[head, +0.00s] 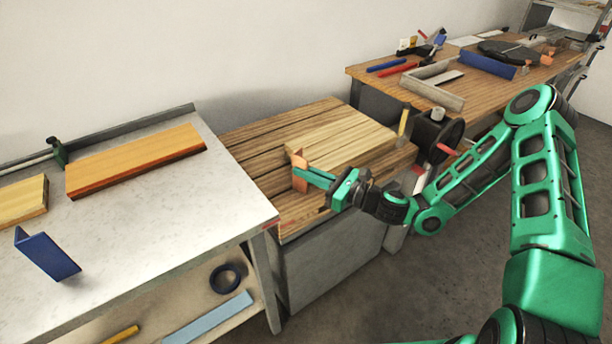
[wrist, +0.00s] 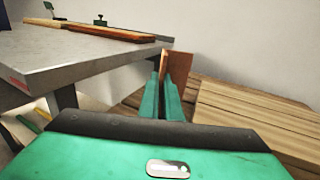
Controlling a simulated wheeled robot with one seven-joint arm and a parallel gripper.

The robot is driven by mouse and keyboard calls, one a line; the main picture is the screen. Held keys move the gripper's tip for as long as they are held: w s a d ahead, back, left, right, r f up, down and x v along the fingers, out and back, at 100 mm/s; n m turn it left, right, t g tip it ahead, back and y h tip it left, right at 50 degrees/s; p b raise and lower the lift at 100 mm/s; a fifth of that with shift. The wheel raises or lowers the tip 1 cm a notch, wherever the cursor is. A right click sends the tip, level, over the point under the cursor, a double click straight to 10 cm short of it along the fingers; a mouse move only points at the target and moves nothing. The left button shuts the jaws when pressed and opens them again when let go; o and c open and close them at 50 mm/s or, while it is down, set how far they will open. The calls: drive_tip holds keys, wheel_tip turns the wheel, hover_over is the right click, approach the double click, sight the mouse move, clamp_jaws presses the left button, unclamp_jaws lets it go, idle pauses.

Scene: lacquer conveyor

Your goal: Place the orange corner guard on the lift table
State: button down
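The orange corner guard (head: 299,172) is an upright, L-shaped piece at the tips of my gripper (head: 310,174). In the wrist view, the guard (wrist: 179,68) stands at the end of the two green fingers (wrist: 163,92), which are close together with one flange between them. The lift table (head: 250,152) has a wooden plank top over a grey body and holds a lighter wood stack (head: 340,136). The guard is over the table's left part, beside the stack's left end. Whether its lower edge touches the planks cannot be told.
A grey metal table (head: 150,225) on the left holds an orange-brown board (head: 135,160) and a blue corner guard (head: 47,255). A black wheel-like part (head: 440,138) stands at the lift table's right. A cluttered wooden bench (head: 500,85) is behind. The planks left of the stack are bare.

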drive_tip(key=shift+d+f, duration=0.2)
drive_tip(key=shift+f, duration=0.65)
drive_tip(key=c, duration=2)
unclamp_jaws()
drive_tip(key=shift+f, duration=0.1)
drive_tip(key=v, duration=1.2)
